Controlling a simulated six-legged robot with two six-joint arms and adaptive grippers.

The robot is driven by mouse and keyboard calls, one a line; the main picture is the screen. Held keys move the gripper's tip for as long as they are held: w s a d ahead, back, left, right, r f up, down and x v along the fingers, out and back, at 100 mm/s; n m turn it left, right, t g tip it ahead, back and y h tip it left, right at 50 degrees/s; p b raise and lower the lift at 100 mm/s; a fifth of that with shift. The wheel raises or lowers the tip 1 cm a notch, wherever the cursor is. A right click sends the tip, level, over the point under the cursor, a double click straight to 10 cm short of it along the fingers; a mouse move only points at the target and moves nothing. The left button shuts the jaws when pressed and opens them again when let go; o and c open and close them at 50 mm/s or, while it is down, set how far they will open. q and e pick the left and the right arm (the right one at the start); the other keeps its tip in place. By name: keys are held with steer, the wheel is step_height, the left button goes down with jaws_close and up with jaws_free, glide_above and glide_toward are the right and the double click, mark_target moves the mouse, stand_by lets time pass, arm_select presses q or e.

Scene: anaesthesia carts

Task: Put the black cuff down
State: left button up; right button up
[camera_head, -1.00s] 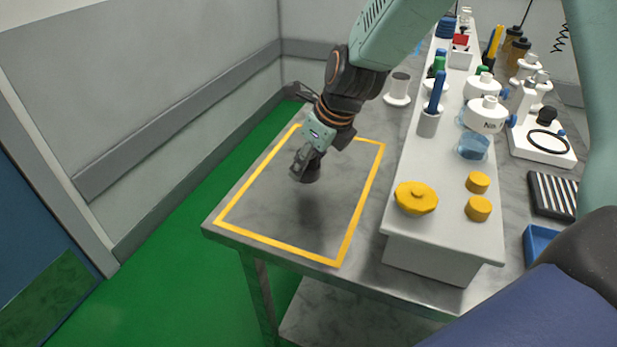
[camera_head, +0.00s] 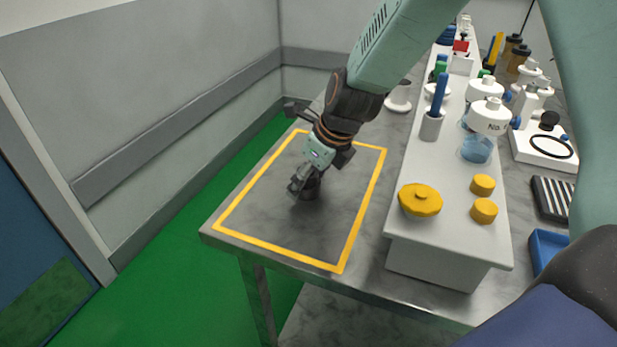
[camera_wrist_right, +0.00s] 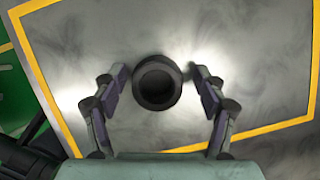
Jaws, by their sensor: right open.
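The black cuff (camera_wrist_right: 157,82) is a short dark ring standing on the grey worktop inside the yellow taped outline (camera_head: 362,214). In the right wrist view its open top faces the camera. In the head view the cuff (camera_head: 311,190) shows partly, just below the fingers. My right gripper (camera_wrist_right: 157,88) is open, with one finger on each side of the cuff and a gap on both sides. In the head view my right gripper (camera_head: 302,186) is low over the outlined area. My left gripper is not in view.
A raised white shelf (camera_head: 445,225) stands right of the outline, with a yellow lidded dish (camera_head: 420,200), yellow caps (camera_head: 483,210) and several bottles. A white stand (camera_head: 398,97) is behind the outline. The outlined area is otherwise clear.

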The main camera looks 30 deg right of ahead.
steer(key=shift+s+r, duration=0.1)
steer(key=shift+r, duration=0.15)
steer(key=shift+s+r+p, duration=0.1)
steer(key=shift+r+p, duration=0.45)
steer(key=shift+r, duration=0.05)
steer(key=p+v, duration=0.6)
steer(key=v, duration=0.5)
steer(key=shift+p, duration=0.35)
steer(key=shift+f, duration=0.15)
steer(key=shift+s, duration=0.1)
